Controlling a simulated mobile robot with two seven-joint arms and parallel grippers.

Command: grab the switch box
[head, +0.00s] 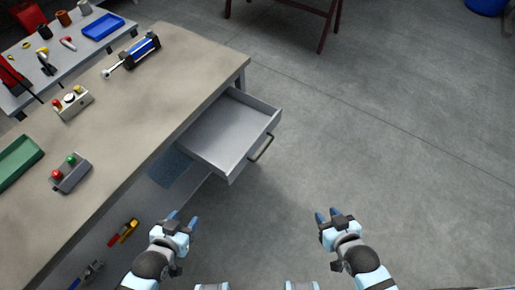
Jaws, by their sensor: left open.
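A grey switch box (70,175) with a red and a green button sits on the workbench near its front edge, at the left. A second, paler box (74,104) with a red, a dark and a yellow knob stands further back on the same bench. I cannot tell from the picture which is the switch box meant. My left gripper (182,217) is open and empty, in front of the bench, right of and apart from both boxes. My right gripper (328,216) is open and empty over the floor, further right.
The workbench (120,115) has an open, empty drawer (228,135) jutting right towards my grippers. A green tray (17,160) and a black-and-blue cylinder (140,50) lie on top. Tools (122,233) lie on a lower shelf.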

